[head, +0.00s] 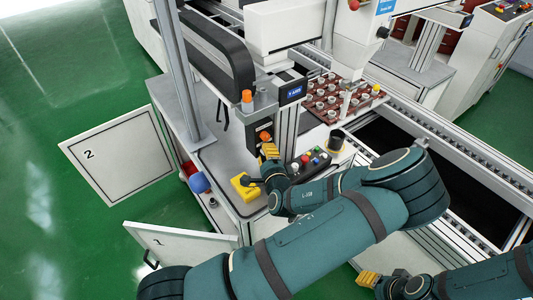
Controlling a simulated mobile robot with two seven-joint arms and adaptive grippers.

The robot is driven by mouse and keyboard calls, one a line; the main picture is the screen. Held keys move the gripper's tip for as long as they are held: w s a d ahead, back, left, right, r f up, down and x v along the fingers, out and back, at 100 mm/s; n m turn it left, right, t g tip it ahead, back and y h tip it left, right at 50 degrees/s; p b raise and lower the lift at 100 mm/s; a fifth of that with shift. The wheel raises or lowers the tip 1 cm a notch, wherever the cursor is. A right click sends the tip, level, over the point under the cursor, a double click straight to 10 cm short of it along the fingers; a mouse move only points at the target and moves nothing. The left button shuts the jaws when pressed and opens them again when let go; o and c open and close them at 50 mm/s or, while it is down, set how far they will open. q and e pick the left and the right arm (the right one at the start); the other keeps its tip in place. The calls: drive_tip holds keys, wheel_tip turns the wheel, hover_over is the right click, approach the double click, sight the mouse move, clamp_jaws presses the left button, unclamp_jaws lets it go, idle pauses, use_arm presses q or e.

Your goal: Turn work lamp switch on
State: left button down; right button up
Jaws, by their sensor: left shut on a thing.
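My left gripper (269,152), with yellow fingertips, reaches up beside the small control panel and is shut. The fingertips are at an orange knob (264,136) on a dark box below the machine head. The knob appears to be the switch they hold, but the contact is too small to see clearly. No lamp label or switch position can be read. My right gripper (368,280), also with yellow fingertips, is low at the bottom right; its jaw opening cannot be made out.
A control panel (317,155) with coloured buttons sits right of my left gripper. A yellow box (243,187) with a black part is on the bench edge to its left. Doors marked 2 (118,155) and 1 (178,243) stand open. A tray of pots (318,100) is behind.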

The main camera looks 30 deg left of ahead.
use_arm(q)
drive_tip(key=c, duration=0.8)
unclamp_jaws()
drive_tip(key=shift+o, duration=0.2)
